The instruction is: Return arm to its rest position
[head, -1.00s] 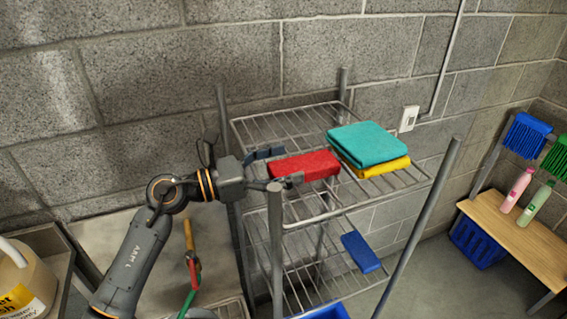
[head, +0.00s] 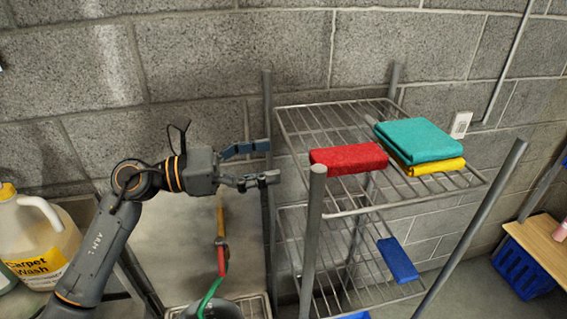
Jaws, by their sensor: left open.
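My left gripper (head: 268,163) comes in from the left, just left of the wire shelf rack. Its two fingers are spread apart and nothing is between them. A red pad (head: 348,159) lies on the top wire shelf (head: 318,120) at its left front, to the right of the fingertips and apart from them. My right gripper does not show.
A folded teal cloth (head: 418,140) lies on a yellow one (head: 432,168) on the top shelf. A blue pad (head: 398,260) lies on the lower shelf. The rack's front post (head: 312,240) stands close. A carpet wash jug (head: 38,238) stands left.

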